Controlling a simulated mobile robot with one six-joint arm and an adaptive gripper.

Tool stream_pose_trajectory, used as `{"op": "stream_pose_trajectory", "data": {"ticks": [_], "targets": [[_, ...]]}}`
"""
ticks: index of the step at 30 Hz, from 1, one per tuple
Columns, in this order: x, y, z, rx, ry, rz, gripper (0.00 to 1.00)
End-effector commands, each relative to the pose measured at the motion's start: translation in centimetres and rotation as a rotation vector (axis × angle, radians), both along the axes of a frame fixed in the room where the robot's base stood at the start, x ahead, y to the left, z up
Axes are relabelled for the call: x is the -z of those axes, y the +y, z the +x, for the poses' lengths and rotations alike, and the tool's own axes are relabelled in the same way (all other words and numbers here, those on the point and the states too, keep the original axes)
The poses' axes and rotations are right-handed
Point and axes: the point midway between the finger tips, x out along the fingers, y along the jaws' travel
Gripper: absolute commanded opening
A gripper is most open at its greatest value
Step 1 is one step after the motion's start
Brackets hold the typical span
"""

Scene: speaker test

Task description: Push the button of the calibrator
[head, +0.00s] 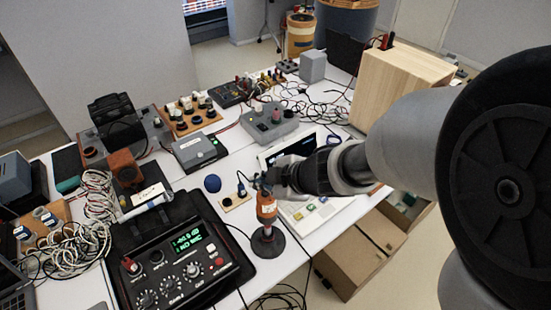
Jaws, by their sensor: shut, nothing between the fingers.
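An orange upright cylinder (266,207) stands on a round black base (268,245) near the front edge of the white table; it looks like the calibrator. Its top, where a button could be, is hidden by my gripper (265,183). My gripper reaches in from the right, and its shut, empty fingertips are right at the top of the cylinder. I cannot tell whether they touch it.
A black instrument with a green display (187,241) lies left of the cylinder. A blue ball (212,183) and a small wooden board (235,201) are behind it. Tangled cables (95,205) and a wooden box (390,85) crowd the table.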

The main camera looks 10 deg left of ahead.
Motion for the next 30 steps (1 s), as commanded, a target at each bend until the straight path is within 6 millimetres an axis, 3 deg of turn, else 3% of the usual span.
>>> {"op": "stream_pose_trajectory", "data": {"ticks": [30], "targets": [[0.92,0.0,0.0,0.0,0.0,0.0,0.0]]}}
